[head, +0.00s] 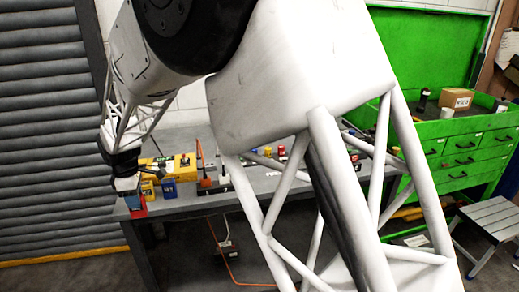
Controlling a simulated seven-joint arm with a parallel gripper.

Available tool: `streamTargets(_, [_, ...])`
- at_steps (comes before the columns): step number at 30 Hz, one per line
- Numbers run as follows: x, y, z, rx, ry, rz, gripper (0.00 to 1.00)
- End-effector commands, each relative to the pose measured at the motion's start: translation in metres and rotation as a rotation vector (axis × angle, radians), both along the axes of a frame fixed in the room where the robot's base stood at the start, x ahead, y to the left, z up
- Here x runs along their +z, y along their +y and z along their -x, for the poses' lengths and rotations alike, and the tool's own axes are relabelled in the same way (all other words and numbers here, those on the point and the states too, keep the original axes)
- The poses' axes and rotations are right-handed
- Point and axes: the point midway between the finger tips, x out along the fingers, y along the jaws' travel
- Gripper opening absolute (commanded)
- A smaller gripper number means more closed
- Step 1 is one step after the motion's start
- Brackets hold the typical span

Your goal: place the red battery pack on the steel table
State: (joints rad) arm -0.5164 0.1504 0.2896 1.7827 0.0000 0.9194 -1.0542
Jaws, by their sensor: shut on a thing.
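My gripper (127,180) points down at the left end of the steel table (187,202). It is shut on the red battery pack (136,204), whose red lower part shows below the jaws. The pack is at the table's front left corner. I cannot tell whether it touches the top. The jaws and a blue part above the red hide the rest of it.
A yellow pack (148,190) and a blue pack (169,189) stand just right of my gripper. A yellow machine (175,165) is behind them. My own arm hides much of the table's middle. A green workbench (450,150) and a step stool (492,222) are at the right.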

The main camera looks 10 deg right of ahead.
Motion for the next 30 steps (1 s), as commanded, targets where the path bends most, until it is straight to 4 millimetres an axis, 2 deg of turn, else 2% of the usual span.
streamTargets(20, [-0.001, 0.002, -0.004, 0.000, 0.000, 0.000, 0.15])
streamTargets(30, [-0.003, 0.018, -0.033, 0.000, -0.001, -0.001, 0.15])
